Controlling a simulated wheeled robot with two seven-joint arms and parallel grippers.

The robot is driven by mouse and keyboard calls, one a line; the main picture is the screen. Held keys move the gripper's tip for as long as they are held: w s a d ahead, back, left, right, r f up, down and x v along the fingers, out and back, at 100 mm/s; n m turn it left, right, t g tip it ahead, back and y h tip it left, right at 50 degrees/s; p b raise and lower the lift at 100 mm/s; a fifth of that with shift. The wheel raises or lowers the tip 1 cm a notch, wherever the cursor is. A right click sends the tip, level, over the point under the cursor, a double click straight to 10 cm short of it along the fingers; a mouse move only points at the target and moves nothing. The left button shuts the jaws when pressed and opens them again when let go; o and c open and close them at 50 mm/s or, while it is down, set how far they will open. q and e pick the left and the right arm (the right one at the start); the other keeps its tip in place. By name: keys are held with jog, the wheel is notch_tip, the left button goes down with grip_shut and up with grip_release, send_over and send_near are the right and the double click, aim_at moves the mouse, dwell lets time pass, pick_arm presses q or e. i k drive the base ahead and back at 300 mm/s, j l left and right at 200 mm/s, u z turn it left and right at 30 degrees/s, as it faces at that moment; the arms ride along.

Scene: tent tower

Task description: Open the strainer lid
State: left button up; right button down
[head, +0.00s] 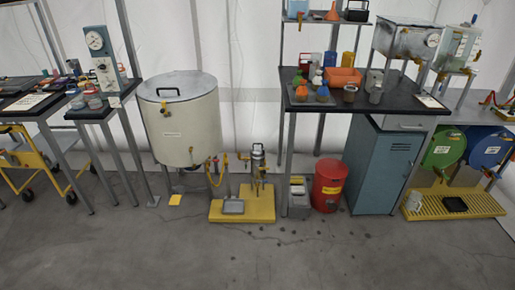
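A small upright metal cylinder (258,160), which looks like the strainer, stands over a yellow base (230,212) on the floor near the middle of the head view. Its top looks covered, but it is too small to tell how the lid is fastened. Neither of my grippers is in view.
The large cream tank (178,133) has a handled flat lid. A grey bin (299,198), a red can (328,186) and a blue cabinet (381,165) stand right of the yellow base. A dark-topped workbench (335,103) is above them.

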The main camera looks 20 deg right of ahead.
aim_at(258, 151)
jog(key=i+l+z, duration=0.1)
jog(key=i+z, duration=0.2)
jog(key=i, duration=0.25)
jog(key=i+z, duration=0.25)
jog(key=i, duration=0.25)
jog(key=i+j+z, duration=0.1)
jog(key=i+z, duration=0.2)
jog(key=i, duration=0.25)
jog(key=i+j+z, duration=0.25)
jog(key=i, duration=0.3)
